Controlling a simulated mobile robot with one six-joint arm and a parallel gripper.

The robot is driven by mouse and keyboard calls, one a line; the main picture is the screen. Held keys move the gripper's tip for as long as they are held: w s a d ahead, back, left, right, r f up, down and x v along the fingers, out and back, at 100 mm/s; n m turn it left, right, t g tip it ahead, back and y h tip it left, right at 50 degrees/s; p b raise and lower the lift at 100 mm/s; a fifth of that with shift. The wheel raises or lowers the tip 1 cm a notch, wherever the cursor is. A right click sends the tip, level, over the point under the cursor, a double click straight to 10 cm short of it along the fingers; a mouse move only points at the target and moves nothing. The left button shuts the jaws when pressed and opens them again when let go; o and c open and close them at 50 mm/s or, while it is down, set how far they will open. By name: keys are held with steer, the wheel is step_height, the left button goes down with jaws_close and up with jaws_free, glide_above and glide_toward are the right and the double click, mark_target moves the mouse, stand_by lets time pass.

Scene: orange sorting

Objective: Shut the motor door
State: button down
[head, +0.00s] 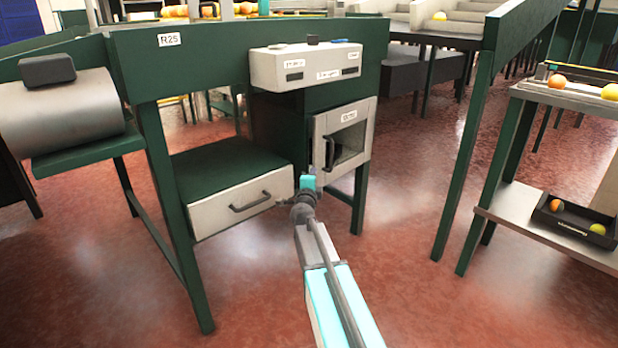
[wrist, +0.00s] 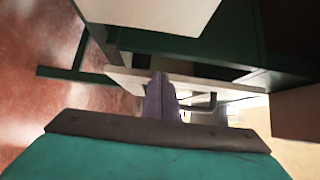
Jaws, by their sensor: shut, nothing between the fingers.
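The motor door (head: 364,131) is a light grey framed panel with a dark window, a label and a dark handle, at the right of the green bench. It seems to stand slightly out from its cabinet, but the exact gap is hard to judge. My gripper (head: 309,172) is in front of the bench, by the door's lower left corner and the drawer's right end. In the wrist view my gripper (wrist: 161,98) has its fingers together and empty, close to a pale panel edge (wrist: 225,84) with a handle beside it. Contact cannot be told.
A drawer (head: 225,211) with a dark handle stands out left of the door. A control box (head: 305,67) sits above, and a grey cylinder (head: 60,112) is at the far left. Red floor between is clear.

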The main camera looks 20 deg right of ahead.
steer(key=shift+s, duration=0.15)
steer(key=p+v, duration=0.3)
steer(key=v, duration=1)
steer(key=shift+s+a, duration=0.2)
steer(key=shift+s, duration=0.05)
steer(key=shift+a+f, duration=0.1)
stand_by(0.4)
